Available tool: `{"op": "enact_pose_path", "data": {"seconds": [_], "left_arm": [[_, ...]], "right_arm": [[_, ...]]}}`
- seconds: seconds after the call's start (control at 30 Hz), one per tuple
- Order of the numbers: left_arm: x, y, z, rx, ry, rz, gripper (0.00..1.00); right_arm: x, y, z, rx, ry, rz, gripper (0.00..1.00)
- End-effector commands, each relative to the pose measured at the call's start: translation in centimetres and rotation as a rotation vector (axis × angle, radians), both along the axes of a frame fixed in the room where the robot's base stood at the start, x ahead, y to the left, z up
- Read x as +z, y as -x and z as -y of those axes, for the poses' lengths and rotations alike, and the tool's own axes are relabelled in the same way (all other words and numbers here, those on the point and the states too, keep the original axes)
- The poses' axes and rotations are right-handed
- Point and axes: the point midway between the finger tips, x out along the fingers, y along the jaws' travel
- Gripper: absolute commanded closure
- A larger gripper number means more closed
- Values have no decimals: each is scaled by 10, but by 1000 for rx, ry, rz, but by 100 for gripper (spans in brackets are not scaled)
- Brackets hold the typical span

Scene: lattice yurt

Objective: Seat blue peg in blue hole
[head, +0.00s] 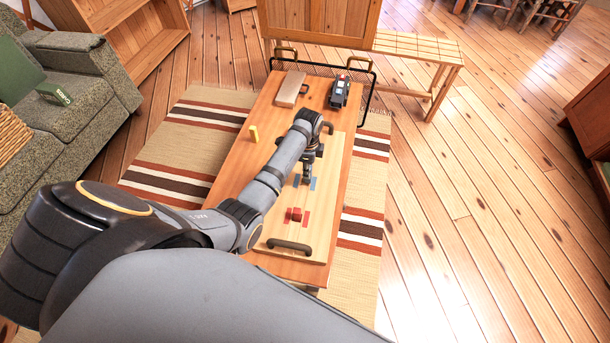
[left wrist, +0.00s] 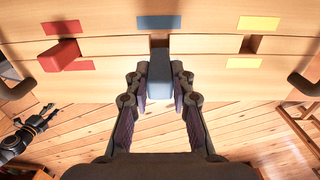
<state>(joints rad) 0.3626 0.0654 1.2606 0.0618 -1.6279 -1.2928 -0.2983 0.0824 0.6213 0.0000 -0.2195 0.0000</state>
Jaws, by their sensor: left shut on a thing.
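The board (head: 337,180) lies on the wooden table, with colour patches beside its holes. My left gripper (head: 307,178) is over the middle of it, between the blue patches. In the left wrist view the left gripper (left wrist: 160,85) is shut on the blue peg (left wrist: 159,82). One blue patch (left wrist: 159,22) shows just above the peg, with a brown recess at the peg's far end. How deep the peg sits, if at all, I cannot tell. A dark jointed part, seemingly my right gripper (left wrist: 48,115), shows at lower left of the wrist view; its jaws are unclear.
A red peg (head: 294,214) is at the red patches. A yellow peg (head: 254,133) stands on the table (head: 233,170) left of the board. The yellow hole (left wrist: 251,43) is empty. Board handles (head: 289,246), a tan block (head: 290,89) and a black device (head: 339,92) are nearby.

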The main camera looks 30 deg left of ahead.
Motion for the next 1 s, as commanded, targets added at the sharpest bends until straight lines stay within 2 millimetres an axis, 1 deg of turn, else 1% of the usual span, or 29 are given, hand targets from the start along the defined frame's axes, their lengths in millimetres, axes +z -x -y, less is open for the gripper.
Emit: {"op": "enact_pose_path", "data": {"seconds": [0.13,0.23,0.27,0.4,0.43,0.77,0.8,0.93,0.97,1.0], "left_arm": [[-2,0,-1,0,0,1,99],[-8,3,-6,1,-1,-1,99],[-12,4,-9,1,0,-2,99],[-38,4,-8,1,2,-2,99],[-41,4,-8,1,2,-2,99],[-44,4,-8,0,1,0,99],[-44,3,-8,0,1,1,75],[-43,4,-8,0,1,1,57],[-43,4,-8,0,1,1,55],[-43,4,-8,0,1,1,55]], "right_arm": [[0,2,-2,-1,-2,-3,55],[-2,2,-3,-1,-4,-4,55],[-3,3,-3,-1,-4,-4,55],[-10,3,-4,-2,-4,-5,55],[-11,3,-4,-2,-5,-5,55],[-10,3,-4,-2,-5,-5,55],[-10,3,-4,-2,-5,-5,55],[-10,3,-4,-2,-5,-5,55],[-10,3,-4,-2,-4,-5,55],[-10,3,-4,-2,-4,-5,55]]}}
